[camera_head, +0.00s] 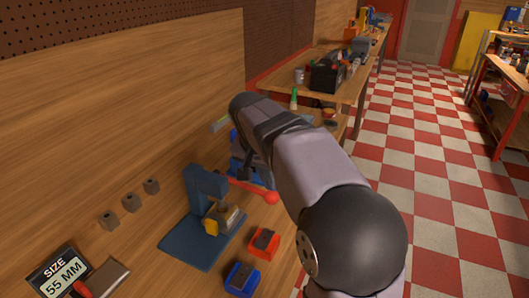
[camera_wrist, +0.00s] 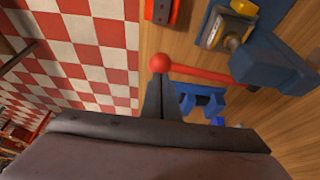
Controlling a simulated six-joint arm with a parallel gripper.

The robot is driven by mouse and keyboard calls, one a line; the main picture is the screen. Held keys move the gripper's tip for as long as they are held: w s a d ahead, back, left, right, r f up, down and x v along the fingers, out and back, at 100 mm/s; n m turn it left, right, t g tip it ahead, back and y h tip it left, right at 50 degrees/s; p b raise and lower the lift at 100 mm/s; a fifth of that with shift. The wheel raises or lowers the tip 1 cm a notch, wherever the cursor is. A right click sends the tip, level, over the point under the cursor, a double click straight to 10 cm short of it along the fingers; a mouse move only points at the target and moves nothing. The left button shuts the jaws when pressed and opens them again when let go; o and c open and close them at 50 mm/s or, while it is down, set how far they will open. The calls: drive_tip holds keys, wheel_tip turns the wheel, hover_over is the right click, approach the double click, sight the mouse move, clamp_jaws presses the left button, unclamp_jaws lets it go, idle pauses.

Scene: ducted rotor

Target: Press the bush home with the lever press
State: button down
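The blue lever press (camera_head: 205,185) stands on the bench in the head view; it also shows at upper right in the wrist view (camera_wrist: 268,62). Its red lever (camera_wrist: 205,74) ends in a red ball knob (camera_wrist: 160,63), which also shows in the head view (camera_head: 271,197). A metal and yellow part (camera_head: 225,213) sits under the press head; I cannot tell the bush apart in it. My gripper (camera_wrist: 161,82) looks shut, its fingertips at the knob, with the whole ball showing beyond them. Contact is unclear. My arm hides the gripper in the head view.
A red block (camera_head: 264,241) and a blue block (camera_head: 242,278) lie right of the press. A blue device (camera_wrist: 200,103) stands beyond the lever.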

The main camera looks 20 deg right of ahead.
drive_tip(key=shift+f+b, duration=0.65)
drive_tip(key=shift+f, duration=0.2)
wheel_tip(320, 180, up, 16)
drive_tip(key=w+a+p, duration=0.2)
drive_tip(key=p, duration=1.3)
drive_tip(key=shift+w+f, duration=0.15)
drive_tip(key=shift+f, duration=0.1)
drive_tip(key=shift+a, duration=0.1)
idle(0.4)
drive_tip(key=shift+r, duration=0.15)
wheel_tip(320, 180, up, 6)
drive_tip(key=p, duration=0.5)
drive_tip(key=shift+f, duration=0.2)
